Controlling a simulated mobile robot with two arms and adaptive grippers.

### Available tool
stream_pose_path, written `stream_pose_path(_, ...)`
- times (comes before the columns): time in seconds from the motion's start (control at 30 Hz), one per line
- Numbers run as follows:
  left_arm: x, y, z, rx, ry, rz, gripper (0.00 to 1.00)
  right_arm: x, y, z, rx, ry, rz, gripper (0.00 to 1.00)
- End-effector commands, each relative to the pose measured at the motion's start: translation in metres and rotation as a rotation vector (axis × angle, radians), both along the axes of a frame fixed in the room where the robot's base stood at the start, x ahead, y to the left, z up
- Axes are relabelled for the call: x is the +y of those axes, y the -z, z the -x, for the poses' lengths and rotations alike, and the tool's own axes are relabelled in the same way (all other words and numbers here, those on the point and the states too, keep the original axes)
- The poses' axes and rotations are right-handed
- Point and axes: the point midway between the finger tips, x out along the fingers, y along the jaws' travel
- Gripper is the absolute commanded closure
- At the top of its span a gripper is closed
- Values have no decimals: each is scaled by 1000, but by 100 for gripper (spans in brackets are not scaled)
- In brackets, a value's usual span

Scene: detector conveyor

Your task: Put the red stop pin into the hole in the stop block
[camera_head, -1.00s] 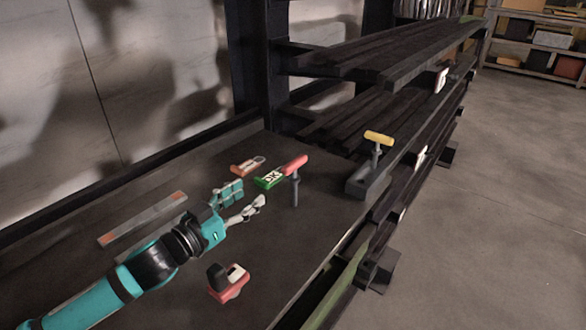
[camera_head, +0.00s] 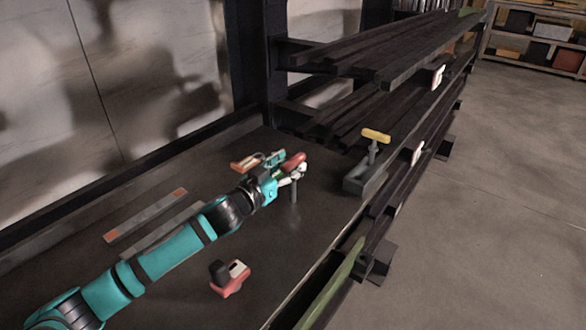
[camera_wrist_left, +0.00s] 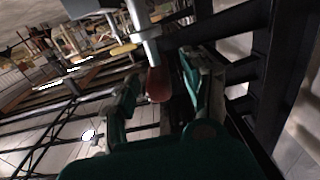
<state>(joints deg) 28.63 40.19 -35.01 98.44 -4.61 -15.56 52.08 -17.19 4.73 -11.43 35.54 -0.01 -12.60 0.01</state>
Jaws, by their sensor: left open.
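The red stop pin has a red handle (camera_head: 293,160) and a grey shank (camera_head: 293,192), and stands upright at the table's far end. My left gripper (camera_head: 297,171) is open at the handle. In the left wrist view the red handle (camera_wrist_left: 158,84) lies between the spread fingers (camera_wrist_left: 160,95); contact cannot be told. A dark stop block (camera_head: 366,182) lies right of the pin, with a yellow-handled pin (camera_head: 376,136) standing up at it. The yellow handle also shows in the left wrist view (camera_wrist_left: 123,49). The block's hole cannot be made out. My right gripper is out of view.
An orange-red tag (camera_head: 244,164) lies behind my gripper. A red and black item (camera_head: 230,278) lies near the front edge of the dark table (camera_head: 200,290). Flat grey bars (camera_head: 145,216) lie at left. A rack of dark bars (camera_head: 390,60) stands behind.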

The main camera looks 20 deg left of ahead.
Motion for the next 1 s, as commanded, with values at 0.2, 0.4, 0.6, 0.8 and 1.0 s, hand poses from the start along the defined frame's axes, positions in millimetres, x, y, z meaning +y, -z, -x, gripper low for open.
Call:
stream_pose_path(0.2,-7,0,-19,1,-1,0,52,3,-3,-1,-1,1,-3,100)
stream_pose_path(0.4,-7,1,-19,1,0,0,52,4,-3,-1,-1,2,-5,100)
stream_pose_path(0.6,-7,1,-19,1,0,0,78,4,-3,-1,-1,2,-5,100)
stream_pose_path(0.8,-7,1,-19,1,0,0,100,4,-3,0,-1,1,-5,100)
stream_pose_path(1.0,-7,-1,-19,-1,0,0,100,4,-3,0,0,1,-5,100)
